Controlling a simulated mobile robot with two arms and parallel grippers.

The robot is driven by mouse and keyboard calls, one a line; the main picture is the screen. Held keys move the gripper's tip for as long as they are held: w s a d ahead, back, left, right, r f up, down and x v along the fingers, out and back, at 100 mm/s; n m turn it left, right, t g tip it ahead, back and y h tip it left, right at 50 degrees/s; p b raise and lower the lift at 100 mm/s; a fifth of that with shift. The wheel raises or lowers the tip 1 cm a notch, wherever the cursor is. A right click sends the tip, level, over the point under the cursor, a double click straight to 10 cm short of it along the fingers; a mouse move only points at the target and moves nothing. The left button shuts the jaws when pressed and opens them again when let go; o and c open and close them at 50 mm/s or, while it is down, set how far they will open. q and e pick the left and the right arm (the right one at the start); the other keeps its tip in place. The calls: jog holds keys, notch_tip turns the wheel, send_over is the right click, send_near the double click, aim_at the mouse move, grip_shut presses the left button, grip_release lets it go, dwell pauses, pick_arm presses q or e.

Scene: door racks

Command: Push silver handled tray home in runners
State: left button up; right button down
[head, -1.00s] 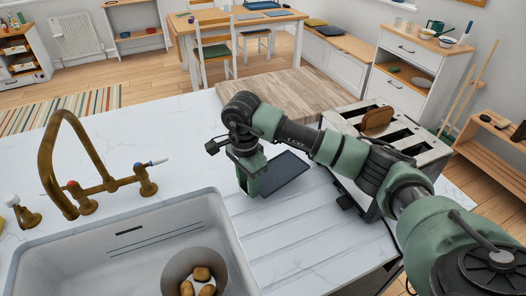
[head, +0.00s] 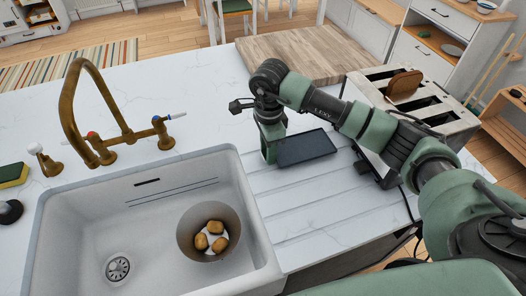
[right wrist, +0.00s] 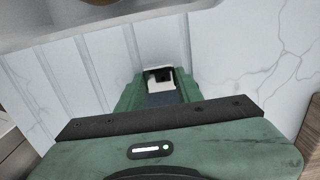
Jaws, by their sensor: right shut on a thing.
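A flat dark tray (head: 306,149) is held low over the white draining grooves beside the sink. My right gripper (head: 268,152) points down and is shut at the tray's left end. In the right wrist view, a pale piece with a dark opening (right wrist: 160,76) shows between the green fingers (right wrist: 158,96). The silver handle cannot be made out clearly, as the fingers cover that end. The tray's right end points toward the toaster (head: 378,122) and appears to have a small gap from it. Runners are not visible. My left gripper is not in view.
A white sink (head: 150,225) with a round bowl (head: 193,232) of several brown pieces lies to the left. A brass tap (head: 70,110) stands behind it. A slice of bread (head: 405,84) sticks out of the toaster. A wooden board (head: 300,55) lies at the back.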

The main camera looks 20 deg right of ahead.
aim_at(319, 142)
jog(key=shift+s+d+b, duration=0.1)
jog(key=shift+d+b, duration=0.3)
jog(key=shift+d, duration=1.7)
jog(key=shift+b, duration=0.7)
jog(key=shift+s+d+b, duration=0.2)
jog(key=shift+d+b, duration=0.6)
jog(key=shift+d, duration=2.2)
jog(key=shift+s+d+b, duration=0.15)
jog(key=shift+d+b, duration=0.6)
jog(key=shift+d, duration=2.25)
